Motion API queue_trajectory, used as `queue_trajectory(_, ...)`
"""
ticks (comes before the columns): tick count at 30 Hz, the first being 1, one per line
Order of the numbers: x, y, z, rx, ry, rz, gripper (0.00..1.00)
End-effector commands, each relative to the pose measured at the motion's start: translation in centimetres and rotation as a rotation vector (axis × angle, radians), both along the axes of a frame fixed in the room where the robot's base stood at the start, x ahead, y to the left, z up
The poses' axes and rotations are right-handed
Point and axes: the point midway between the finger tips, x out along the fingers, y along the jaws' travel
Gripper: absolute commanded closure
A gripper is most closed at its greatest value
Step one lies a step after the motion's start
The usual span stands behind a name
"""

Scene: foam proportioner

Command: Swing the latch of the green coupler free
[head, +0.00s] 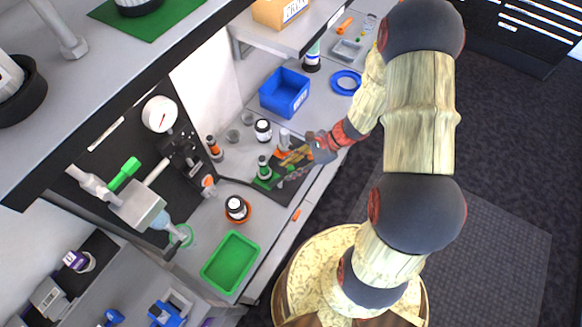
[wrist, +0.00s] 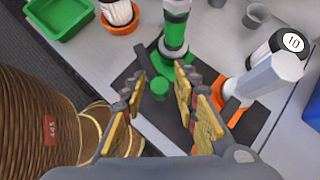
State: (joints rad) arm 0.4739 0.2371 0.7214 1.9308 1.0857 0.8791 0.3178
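The green coupler (wrist: 176,28) stands upright on a green base on a dark mat, at top centre in the wrist view. It also shows in the head view (head: 264,168). A short green knob (wrist: 160,86), seemingly its latch end, lies between my fingers in the wrist picture; I cannot tell whether they touch it. My gripper (wrist: 159,72) is open, with yellow fingers spread on both sides of that knob; it also shows over the mat in the head view (head: 288,160). An orange coupler with a grey top (wrist: 265,78) stands close to the right finger.
A green tray (head: 230,262) and a jar in an orange dish (head: 237,209) stand nearer the front. A white-lidded jar (head: 263,130) and a blue bin (head: 285,92) stand behind. A dark wall panel (head: 150,150) bounds the left side. The shelf overhangs above.

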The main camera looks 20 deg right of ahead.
Motion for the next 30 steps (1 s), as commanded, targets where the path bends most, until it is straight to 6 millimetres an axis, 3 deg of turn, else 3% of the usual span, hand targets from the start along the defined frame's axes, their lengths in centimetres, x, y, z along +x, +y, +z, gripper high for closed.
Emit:
queue_trajectory(15,-0.01,0.00,0.01,0.000,0.000,0.000,1.00)
queue_trajectory(30,0.49,0.13,0.06,0.001,0.000,0.107,1.00)
